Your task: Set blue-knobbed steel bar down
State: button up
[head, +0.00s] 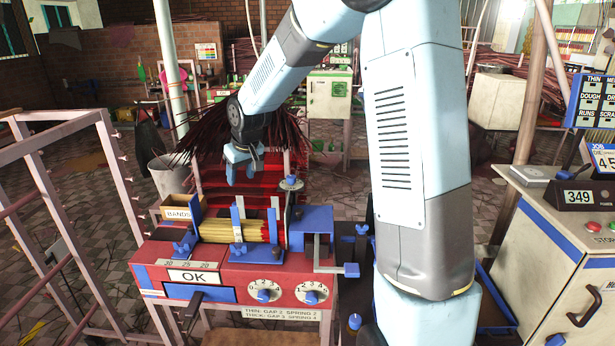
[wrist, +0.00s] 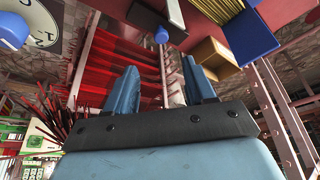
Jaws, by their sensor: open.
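My gripper (head: 242,180) hangs fingers-down above and behind the red bench machine in the head view. Its two blue fingers are apart with nothing between them, as the wrist view (wrist: 161,88) also shows. A blue knob (head: 291,180) tops an upright part at the right end of the yellow stick bundle (head: 235,231), to the right of and a little below my fingers. I cannot tell whether this is the blue-knobbed steel bar. In the wrist view a blue knob (wrist: 162,35) shows beside a pale bar (wrist: 176,12), beyond the fingers.
The red machine (head: 218,284) carries an OK sign, dials and blue clamps. A wooden BANDS box (head: 177,212) stands at its left end. A pink rack (head: 58,150) stands at left, red shelving behind my gripper. A cream cabinet (head: 560,270) stands at right.

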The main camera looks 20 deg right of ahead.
jog(key=s+d+r+m+h, duration=0.1)
jog(key=s+d+r, duration=0.25)
jog(key=s, duration=0.25)
jog(key=s+d+r+t, duration=0.1)
jog(key=s+d+r, duration=0.2)
jog(key=s+r, duration=0.25)
jog(key=s+d+r+m+h, duration=0.1)
jog(key=s+d+r, duration=0.25)
jog(key=s, duration=0.35)
jog(key=s+d+m, duration=0.1)
jog(key=s+d, duration=0.1)
jog(key=s, duration=0.6)
jog(key=s+d+r+m, duration=0.1)
jog(key=s+d, duration=0.1)
jog(key=s, duration=0.7)
jog(key=shift+s+d+r+t, duration=0.15)
jog(key=shift+r+t, duration=0.15)
